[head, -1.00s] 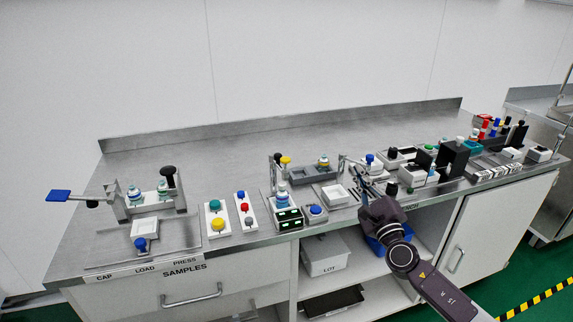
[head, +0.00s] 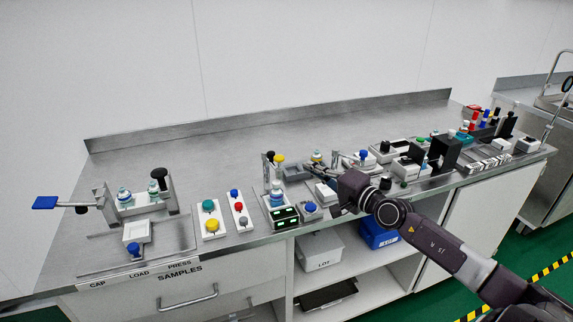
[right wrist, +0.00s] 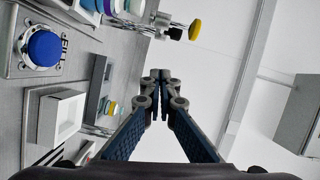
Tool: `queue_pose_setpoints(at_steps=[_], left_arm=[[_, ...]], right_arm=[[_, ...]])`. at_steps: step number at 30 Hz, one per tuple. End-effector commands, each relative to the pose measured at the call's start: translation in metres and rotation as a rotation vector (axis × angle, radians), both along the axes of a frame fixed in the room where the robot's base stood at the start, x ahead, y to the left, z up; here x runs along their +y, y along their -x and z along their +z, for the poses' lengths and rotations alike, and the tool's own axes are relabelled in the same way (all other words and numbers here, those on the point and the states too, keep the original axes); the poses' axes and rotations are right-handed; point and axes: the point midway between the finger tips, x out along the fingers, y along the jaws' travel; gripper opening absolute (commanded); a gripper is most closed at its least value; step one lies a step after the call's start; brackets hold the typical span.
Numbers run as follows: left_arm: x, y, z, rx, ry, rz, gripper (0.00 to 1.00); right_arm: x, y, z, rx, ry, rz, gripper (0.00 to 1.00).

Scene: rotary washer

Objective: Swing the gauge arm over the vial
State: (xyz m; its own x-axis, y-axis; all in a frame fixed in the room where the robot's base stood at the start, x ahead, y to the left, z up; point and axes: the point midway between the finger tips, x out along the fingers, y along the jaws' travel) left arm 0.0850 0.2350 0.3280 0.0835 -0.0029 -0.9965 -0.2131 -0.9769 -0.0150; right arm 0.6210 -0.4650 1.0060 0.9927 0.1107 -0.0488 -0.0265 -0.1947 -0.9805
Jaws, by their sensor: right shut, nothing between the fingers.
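The gauge arm is a small metal arm on a post with a black knob and a yellow disc (head: 279,159); the yellow disc also shows in the right wrist view (right wrist: 195,29). A vial with a blue cap (head: 277,198) stands upright in the station with the green display (head: 285,216), in front of the gauge arm. The disc appears behind the vial, not over it. My right gripper (head: 312,167) reaches in to the right of the gauge arm, apart from it. In the right wrist view its fingertips (right wrist: 160,75) are together and empty. My left gripper is not seen.
A blue button (head: 310,208) sits right of the vial station, with a white tray (head: 325,191) beside it. A grey rack (head: 295,172) lies behind. Button boxes (head: 211,220) stand to the left. The back of the counter is clear.

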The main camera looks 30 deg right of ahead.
Motion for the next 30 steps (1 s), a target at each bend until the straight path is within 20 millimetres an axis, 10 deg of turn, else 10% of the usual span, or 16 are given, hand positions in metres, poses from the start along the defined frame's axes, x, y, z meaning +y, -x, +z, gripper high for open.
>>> queue_pose_setpoints(at_steps=[14, 30], left_arm=[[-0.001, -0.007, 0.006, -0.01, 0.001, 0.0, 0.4], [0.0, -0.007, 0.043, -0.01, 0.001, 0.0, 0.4]], right_arm=[[0.006, -0.055, 0.0, -0.004, -0.003, 0.0, 0.0], [0.045, -0.059, -0.009, -0.002, -0.001, 0.0, 0.0]])
